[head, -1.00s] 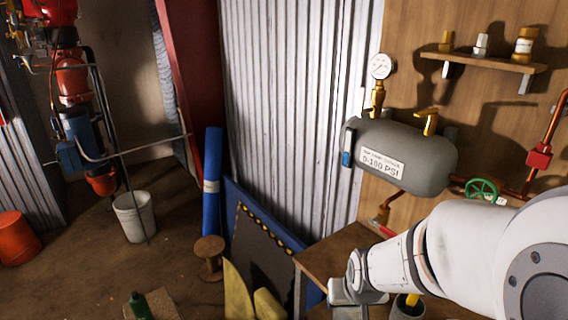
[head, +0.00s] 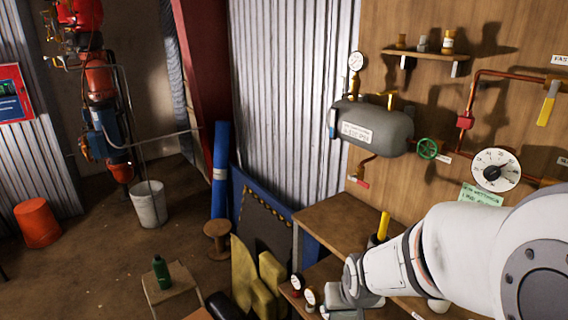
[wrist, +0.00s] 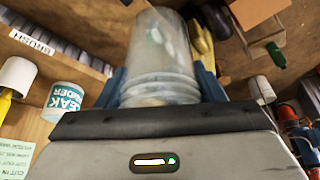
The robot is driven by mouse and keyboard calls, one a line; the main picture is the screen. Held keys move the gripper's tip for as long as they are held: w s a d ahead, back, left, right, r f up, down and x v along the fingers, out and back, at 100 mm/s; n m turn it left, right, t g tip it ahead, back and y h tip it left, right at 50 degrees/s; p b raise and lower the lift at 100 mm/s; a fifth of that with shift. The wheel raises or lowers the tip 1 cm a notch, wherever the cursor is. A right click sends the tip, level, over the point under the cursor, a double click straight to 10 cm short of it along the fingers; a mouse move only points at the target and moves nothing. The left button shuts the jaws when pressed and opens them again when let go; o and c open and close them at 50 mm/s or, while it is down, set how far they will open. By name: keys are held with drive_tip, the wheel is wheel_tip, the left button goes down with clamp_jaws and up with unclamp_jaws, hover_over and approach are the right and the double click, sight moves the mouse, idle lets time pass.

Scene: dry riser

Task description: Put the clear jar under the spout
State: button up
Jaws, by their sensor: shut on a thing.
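The clear jar (wrist: 160,55) is held between the blue fingers of my gripper (wrist: 160,88) in the wrist view. It is see-through, with ridges around its near end, and looks empty. In the head view my arm reaches in from the right, and its wrist end hides the fingers and the jar. A brass spout (head: 366,166) with a red handle hangs below the grey tank (head: 376,128) on the wooden wall. The wooden bench (head: 335,218) lies below the spout. The jar is apart from the spout.
A pressure gauge (head: 356,63) and a green valve wheel (head: 428,149) are by the tank. A shelf (head: 425,59) holds small jars. A leak-finder tub (wrist: 63,101) stands near my gripper. A stool with a green bottle (head: 161,272) is at lower left.

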drive_tip(key=w+f, duration=0.2)
drive_tip(key=w, duration=0.1)
drive_tip(key=shift+w+d+f, duration=0.2)
drive_tip(key=shift+d, duration=0.15)
drive_tip(key=w+r+x, duration=0.1)
drive_tip(key=w+x, duration=0.1)
drive_tip(key=x, duration=1.3)
drive_tip(key=shift+w, duration=0.4)
drive_tip(key=shift+d, duration=0.1)
